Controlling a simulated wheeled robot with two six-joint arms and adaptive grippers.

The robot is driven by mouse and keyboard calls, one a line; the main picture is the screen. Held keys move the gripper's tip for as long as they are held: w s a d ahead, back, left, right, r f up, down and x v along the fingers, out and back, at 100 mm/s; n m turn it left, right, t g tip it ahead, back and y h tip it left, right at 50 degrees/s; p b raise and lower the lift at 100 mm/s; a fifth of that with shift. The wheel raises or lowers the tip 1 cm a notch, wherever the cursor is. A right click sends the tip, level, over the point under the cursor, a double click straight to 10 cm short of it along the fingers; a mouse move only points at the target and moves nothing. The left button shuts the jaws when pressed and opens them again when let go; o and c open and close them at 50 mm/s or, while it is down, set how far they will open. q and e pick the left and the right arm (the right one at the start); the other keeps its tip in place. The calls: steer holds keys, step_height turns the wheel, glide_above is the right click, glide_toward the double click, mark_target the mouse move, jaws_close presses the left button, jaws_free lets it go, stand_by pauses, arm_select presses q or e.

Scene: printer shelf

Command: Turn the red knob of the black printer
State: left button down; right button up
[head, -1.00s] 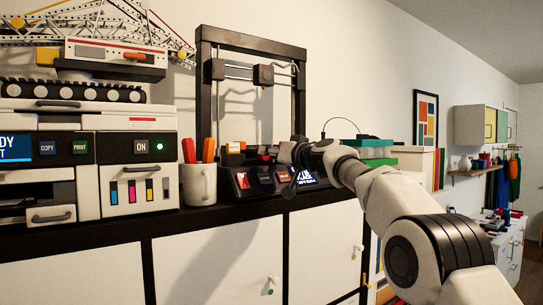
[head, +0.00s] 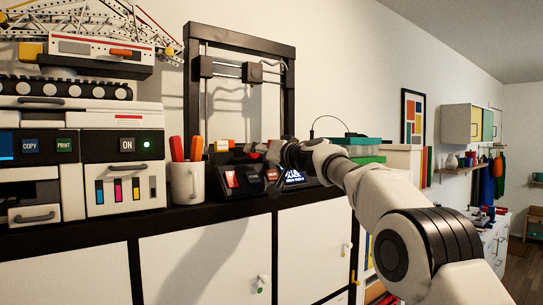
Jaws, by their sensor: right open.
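The black printer (head: 241,38) is an open frame standing on the cabinet top, with a sloped black control panel (head: 244,188) at its base. The panel carries a red switch (head: 231,179), a dark button and a lit screen (head: 291,175). A small red piece (head: 254,155) shows at the upper panel beside my fingers; I cannot tell if it is the red knob. My right gripper (head: 266,155) is open, reaching in from the right over the panel and covering part of it. Whether it touches anything is unclear. My left gripper is not in view.
A white mug (head: 187,186) with red and orange sticks stands just left of the panel. A white printer (head: 122,145) stands further left, with a crane model above it. Green boxes (head: 363,150) lie behind my right arm. White cabinet doors (head: 204,256) are below.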

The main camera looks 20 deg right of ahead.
steer(key=v, duration=1.1)
steer(key=shift+s, duration=0.35)
steer(key=shift+w+a, duration=0.1)
